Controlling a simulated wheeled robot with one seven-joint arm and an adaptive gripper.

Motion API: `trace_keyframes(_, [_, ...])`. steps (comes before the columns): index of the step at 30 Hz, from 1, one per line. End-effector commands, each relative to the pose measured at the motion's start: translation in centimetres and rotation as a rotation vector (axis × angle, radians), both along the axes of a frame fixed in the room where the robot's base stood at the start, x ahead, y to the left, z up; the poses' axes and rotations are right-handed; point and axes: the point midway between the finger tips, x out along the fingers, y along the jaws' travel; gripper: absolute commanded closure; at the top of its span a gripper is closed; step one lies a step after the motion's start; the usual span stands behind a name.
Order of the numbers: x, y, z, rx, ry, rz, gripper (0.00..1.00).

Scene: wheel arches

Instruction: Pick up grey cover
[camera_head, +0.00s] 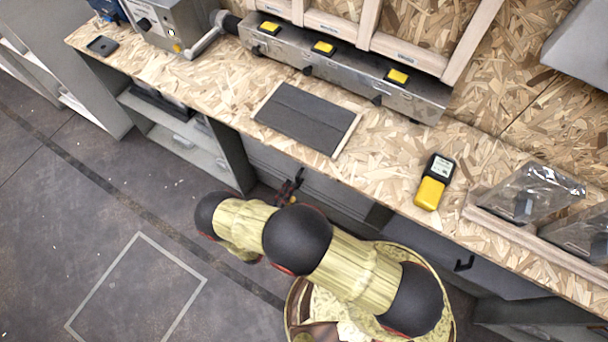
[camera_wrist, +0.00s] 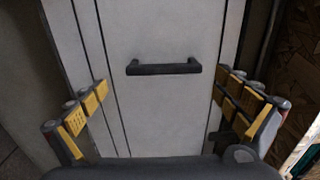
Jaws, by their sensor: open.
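A small dark grey flat piece (camera_head: 102,46) lies at the bench's far left end. I cannot tell for sure which of these is the grey cover. My gripper (camera_head: 290,187) is low in front of the bench, below its top, and apart from both. In the wrist view my gripper (camera_wrist: 162,85) is open and empty, with yellow-padded fingers spread. It faces a light grey cabinet front with a black bar handle (camera_wrist: 164,68). Neither grey piece shows there.
A yellow and black handheld device (camera_head: 434,182) lies on the bench. Clear bags (camera_head: 530,190) sit in a wooden tray at the right. A metal rail (camera_head: 345,70) with yellow pads and a crank machine (camera_head: 170,24) stand behind. The bench edge lies above my gripper.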

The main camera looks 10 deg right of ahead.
Motion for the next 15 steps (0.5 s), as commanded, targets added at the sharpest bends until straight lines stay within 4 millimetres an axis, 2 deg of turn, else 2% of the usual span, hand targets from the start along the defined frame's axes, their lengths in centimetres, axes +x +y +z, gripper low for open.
trace_keyframes(9, [3.5, -2.3, 0.4, 0.000, 0.000, -0.002, 0.00])
trace_keyframes(15, [4.2, -2.7, 0.6, 0.001, -0.001, 0.000, 0.00])
